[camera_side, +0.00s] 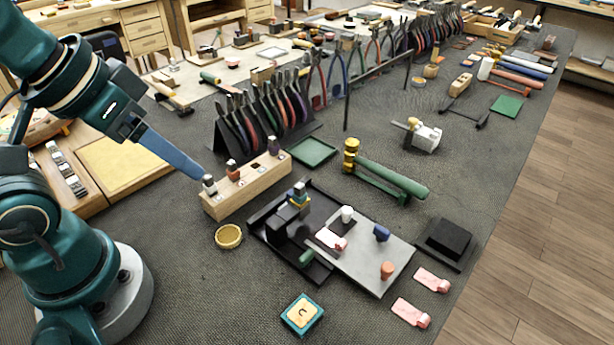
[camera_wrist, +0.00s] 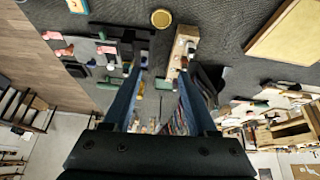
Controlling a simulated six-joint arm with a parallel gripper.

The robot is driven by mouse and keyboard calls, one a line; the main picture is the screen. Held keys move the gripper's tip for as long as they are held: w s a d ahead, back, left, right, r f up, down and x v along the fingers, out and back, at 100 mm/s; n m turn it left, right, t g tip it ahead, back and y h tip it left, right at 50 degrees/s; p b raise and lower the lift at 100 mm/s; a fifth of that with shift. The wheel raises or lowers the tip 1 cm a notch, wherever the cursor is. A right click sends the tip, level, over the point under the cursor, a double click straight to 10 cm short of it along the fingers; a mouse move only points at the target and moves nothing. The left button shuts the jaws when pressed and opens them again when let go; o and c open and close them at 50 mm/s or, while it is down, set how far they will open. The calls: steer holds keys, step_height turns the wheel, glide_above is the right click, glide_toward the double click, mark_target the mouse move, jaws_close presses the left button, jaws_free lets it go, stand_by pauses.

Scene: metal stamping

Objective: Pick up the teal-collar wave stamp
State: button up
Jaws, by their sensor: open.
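A pale wooden rack (camera_side: 246,189) holds several small stamps upright. A grey-topped stamp (camera_side: 209,184) stands at its near left end, a red-and-dark stamp (camera_side: 233,171) beside it, and a dark purplish stamp (camera_side: 273,146) at the far end. The collars are too small for me to tell which is the teal-collar wave stamp. My gripper (camera_side: 202,174) is just above and left of the grey-topped stamp in the side view. In the wrist view my gripper (camera_wrist: 159,72) has its two blue fingers wide apart with nothing between them, and the rack (camera_wrist: 179,52) lies beyond the fingertips.
A yellow round dish (camera_side: 229,236) lies in front. A plier stand (camera_side: 258,128) rises behind the rack. A teal-edged block (camera_side: 302,315) lies nearer. The mat left of the dish is clear.

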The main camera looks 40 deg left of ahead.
steer(key=w+d+r+g, duration=0.1)
steer(key=w+r, duration=0.3)
steer(key=g, duration=0.4)
glide_above(299, 185)
steer(key=shift+m, duration=0.3)
step_height(299, 185, down, 8)
steer(key=shift+w+r, duration=0.1)
steer(key=shift+f+g, duration=0.3)
steer(key=shift+f, duration=2.55)
steer(key=shift+c, duration=0.3)
